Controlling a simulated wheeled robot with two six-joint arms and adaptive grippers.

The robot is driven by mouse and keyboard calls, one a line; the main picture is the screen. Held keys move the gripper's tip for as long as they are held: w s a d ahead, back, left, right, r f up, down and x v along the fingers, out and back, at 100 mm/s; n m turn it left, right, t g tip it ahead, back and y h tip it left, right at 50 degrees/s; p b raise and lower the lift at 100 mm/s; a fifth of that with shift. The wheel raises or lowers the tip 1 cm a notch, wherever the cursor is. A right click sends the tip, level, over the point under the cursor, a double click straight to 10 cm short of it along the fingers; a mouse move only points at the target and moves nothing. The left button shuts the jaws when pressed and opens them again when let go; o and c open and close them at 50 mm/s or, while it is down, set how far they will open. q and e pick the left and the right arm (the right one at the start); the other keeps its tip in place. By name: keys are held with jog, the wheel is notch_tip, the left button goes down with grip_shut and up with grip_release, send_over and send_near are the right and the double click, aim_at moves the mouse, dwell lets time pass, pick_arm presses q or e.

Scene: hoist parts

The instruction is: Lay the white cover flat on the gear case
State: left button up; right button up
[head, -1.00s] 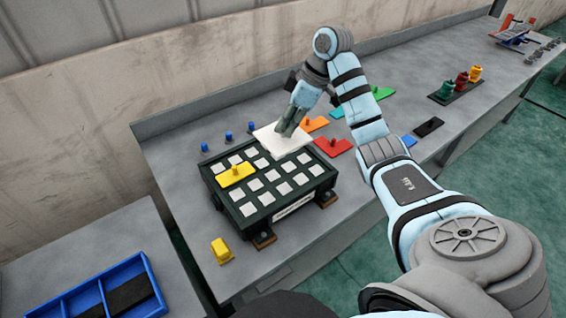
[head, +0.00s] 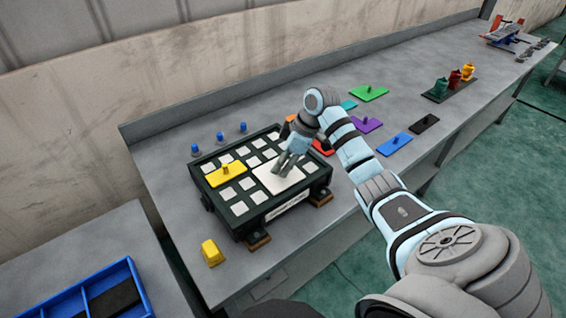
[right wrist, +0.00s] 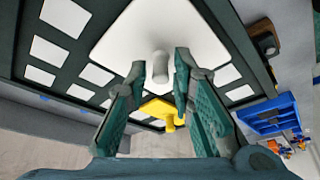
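The white cover (head: 267,178) is a square plate with a small knob. It appears to lie flat on the right part of the dark green gear case (head: 284,203), over some of its pale squares. My right gripper (head: 281,167) is low over the cover. In the right wrist view, its fingers (right wrist: 161,72) stand either side of the cover's knob (right wrist: 160,67), with a narrow gap on each side, so it looks open. The white cover (right wrist: 175,28) also fills the top of that view. My left gripper is not in view.
A yellow cover (head: 226,175) sits on the case's left part. Blue pegs (head: 220,136) stand behind the case and a yellow block (head: 211,253) in front. Purple (head: 367,125), blue (head: 394,144) and green (head: 369,92) plates lie to the right. A blue tray (head: 139,290) is at lower left.

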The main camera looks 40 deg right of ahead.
jog(key=shift+o, duration=0.4)
jog(key=shift+r, duration=0.15)
jog(key=p+v, duration=0.1)
jog(key=v, duration=1.1)
